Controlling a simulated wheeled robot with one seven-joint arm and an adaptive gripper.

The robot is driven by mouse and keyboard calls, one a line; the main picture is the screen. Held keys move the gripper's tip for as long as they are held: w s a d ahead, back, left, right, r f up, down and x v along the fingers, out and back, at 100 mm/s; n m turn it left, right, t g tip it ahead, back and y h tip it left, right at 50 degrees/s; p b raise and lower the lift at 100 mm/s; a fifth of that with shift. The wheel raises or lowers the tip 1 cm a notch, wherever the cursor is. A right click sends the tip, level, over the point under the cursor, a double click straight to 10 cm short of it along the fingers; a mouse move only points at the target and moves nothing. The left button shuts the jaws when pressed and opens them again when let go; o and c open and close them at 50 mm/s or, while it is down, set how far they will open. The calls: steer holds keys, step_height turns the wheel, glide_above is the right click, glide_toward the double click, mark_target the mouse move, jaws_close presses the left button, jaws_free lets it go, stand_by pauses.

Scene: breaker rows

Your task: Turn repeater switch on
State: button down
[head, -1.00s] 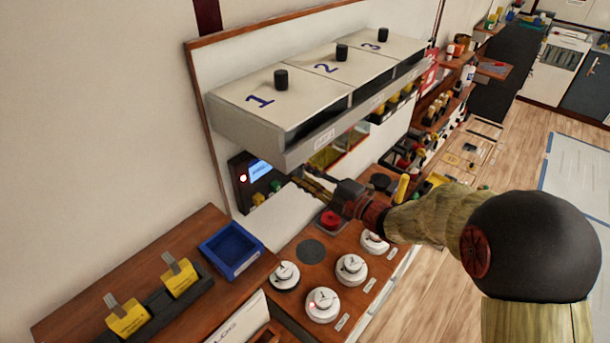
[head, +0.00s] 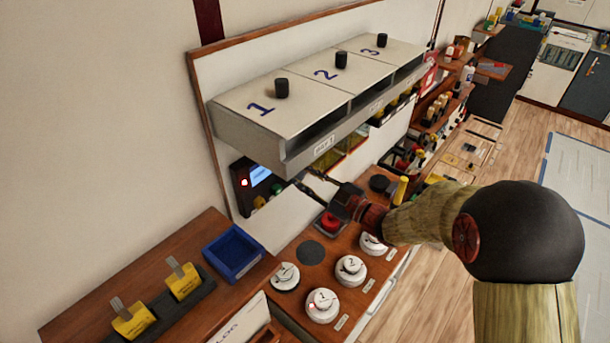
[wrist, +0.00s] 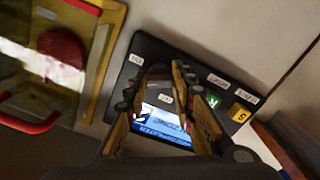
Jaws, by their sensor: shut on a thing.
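The dark control panel (head: 245,200) hangs on the wall under the white numbered housing, with a lit blue screen and a red light. The wrist view shows this panel (wrist: 150,55) close up, with small labels too blurred to read, a green button (wrist: 213,101) and a yellow button (wrist: 240,114). My gripper (head: 301,178) reaches in under the housing from the right, in front of the panel. In the wrist view, my gripper's fingers (wrist: 166,70) straddle a small dark part at the panel, apparently a switch, and are shut on it. The fingers largely hide it, and its position cannot be told.
The white housing (head: 310,100) with three black knobs overhangs close above my gripper. Below are a red button (head: 330,221) and several white dials (head: 322,305). A blue tray (head: 233,252) stands at left. A yellow-framed case (wrist: 100,70) is beside the panel.

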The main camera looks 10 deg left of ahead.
steer(key=m+p, duration=0.2)
steer(key=m, duration=0.3)
steer(key=shift+f+m, duration=0.1)
steer(key=shift+m, duration=0.2)
steer(key=shift+p, duration=0.3)
steer(key=c, duration=1.5)
jaws_free()
steer(key=v, duration=1.2)
